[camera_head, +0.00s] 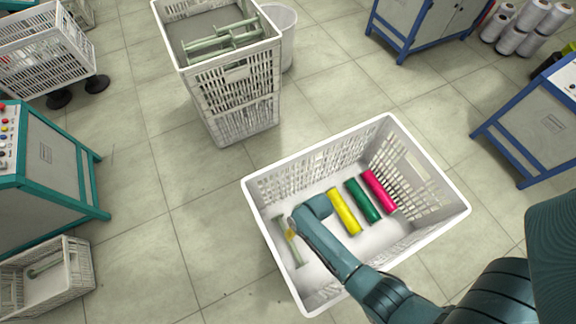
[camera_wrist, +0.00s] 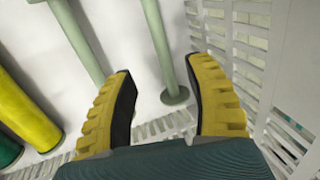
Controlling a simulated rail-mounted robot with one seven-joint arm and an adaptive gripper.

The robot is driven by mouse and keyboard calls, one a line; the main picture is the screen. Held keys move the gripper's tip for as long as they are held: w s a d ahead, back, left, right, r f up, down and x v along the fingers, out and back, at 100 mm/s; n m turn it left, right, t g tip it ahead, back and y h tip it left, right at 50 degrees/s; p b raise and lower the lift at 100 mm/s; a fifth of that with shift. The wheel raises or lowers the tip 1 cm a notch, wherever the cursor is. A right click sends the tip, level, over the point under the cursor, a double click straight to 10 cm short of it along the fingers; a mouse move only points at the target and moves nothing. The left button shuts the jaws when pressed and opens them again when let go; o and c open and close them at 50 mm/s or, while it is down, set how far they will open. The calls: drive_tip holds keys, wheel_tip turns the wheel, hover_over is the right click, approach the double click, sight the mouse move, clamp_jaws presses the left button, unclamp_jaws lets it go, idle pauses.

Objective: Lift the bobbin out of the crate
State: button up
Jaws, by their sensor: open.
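The white perforated crate (camera_head: 430,156) stands on the floor, with my arm reaching down into it. A bare pale green bobbin (camera_head: 297,254) lies along its left side. In the wrist view this bobbin (camera_wrist: 157,40) runs between my fingers, its round end flange lying between the tips. A second pale green rod (camera_wrist: 77,38) passes behind the left finger; my arm seems to hide it in the head view. My gripper (camera_wrist: 160,70) is open, with yellow fingers on either side of the bobbin. It shows small in the head view (camera_head: 290,233). Contact cannot be told.
Yellow (camera_head: 344,211), green (camera_head: 363,200) and pink (camera_head: 380,191) wound bobbins lie in the crate. A tall crate (camera_head: 235,95) with several bare bobbins stands behind. Teal (camera_head: 45,165) and blue (camera_head: 535,125) machines flank the sides. Floor between is clear.

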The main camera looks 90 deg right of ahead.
drive_tip(key=b+x, duration=0.2)
drive_tip(key=x, duration=0.4)
drive_tip(key=shift+w+f+b, duration=0.1)
drive_tip(key=shift+f+b, duration=0.15)
drive_tip(key=shift+b, duration=0.05)
drive_tip(key=b+x, duration=0.2)
drive_tip(key=x, duration=0.1)
drive_tip(key=b+x, duration=0.1)
drive_tip(key=x, duration=0.1)
drive_tip(key=shift+d+f+b, duration=0.15)
drive_tip(key=shift+d+b, duration=0.05)
drive_tip(key=shift+b, duration=0.15)
clamp_jaws()
